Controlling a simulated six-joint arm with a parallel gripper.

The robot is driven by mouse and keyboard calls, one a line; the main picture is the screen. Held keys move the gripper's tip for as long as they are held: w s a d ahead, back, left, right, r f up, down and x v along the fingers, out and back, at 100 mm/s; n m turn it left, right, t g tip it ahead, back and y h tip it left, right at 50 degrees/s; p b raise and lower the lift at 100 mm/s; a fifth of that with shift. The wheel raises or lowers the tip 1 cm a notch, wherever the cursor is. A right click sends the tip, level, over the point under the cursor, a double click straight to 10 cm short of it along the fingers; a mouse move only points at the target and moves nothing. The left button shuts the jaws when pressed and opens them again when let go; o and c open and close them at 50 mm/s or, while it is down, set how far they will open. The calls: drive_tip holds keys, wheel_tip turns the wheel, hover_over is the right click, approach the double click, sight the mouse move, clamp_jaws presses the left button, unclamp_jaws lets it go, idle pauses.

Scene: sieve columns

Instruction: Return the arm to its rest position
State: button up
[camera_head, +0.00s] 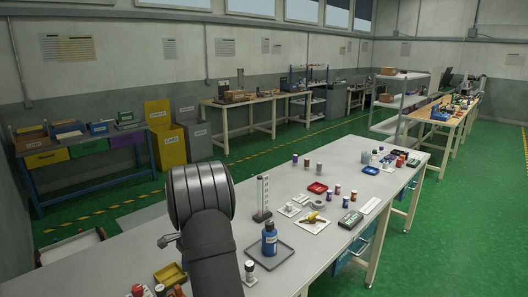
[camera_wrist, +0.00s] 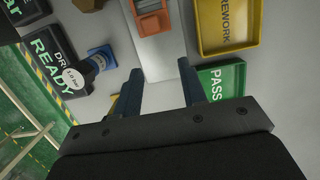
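My gripper (camera_wrist: 160,88) shows in the wrist view with its two dark fingers spread apart. No object is held between the fingers; a pale strip (camera_wrist: 165,55) on the grey surface shows beyond them. An orange part (camera_wrist: 153,22) lies above the gap in the picture, apart from the fingers. A green PASS label (camera_wrist: 222,78) is close to the right finger. In the head view my dark arm stands over the left part of the near table, and I cannot make out the fingers there.
The wrist view shows a yellow REWORK tray (camera_wrist: 229,49), a black READY block (camera_wrist: 48,58) and a blue part (camera_wrist: 100,58). On the table (camera_head: 330,262) are a blue bottle (camera_head: 269,240) on a grey tray, a white column (camera_head: 263,196) and a red tray (camera_head: 317,188).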

drive_tip(key=s+d+r+t+y, duration=0.1)
drive_tip(key=d+r, duration=0.2)
drive_tip(key=r, duration=0.4)
drive_tip(key=s+d+r+t+y, duration=0.1)
drive_tip(key=s+d+r, duration=0.1)
drive_tip(key=r, duration=0.5)
drive_tip(key=shift+d, duration=0.65)
drive_tip(key=shift+o, duration=0.4)
drive_tip(key=o, duration=0.4)
drive_tip(key=shift+r, duration=0.2)
drive_tip(key=shift+c, duration=0.2)
drive_tip(key=o, duration=0.9)
drive_tip(key=shift+t+y, duration=0.4)
drive_tip(key=s+r, duration=0.1)
drive_tip(key=r, duration=0.2)
drive_tip(key=s+d+r, duration=0.1)
drive_tip(key=s+r, duration=0.1)
drive_tip(key=r, duration=0.1)
drive_tip(key=s+d+r, duration=0.1)
drive_tip(key=s+r, duration=0.1)
drive_tip(key=r, duration=0.1)
drive_tip(key=shift+r, duration=0.2)
drive_tip(key=x, duration=0.9)
drive_tip(key=shift+a+f, duration=0.15)
drive_tip(key=shift+f, duration=0.2)
drive_tip(key=v, duration=1)
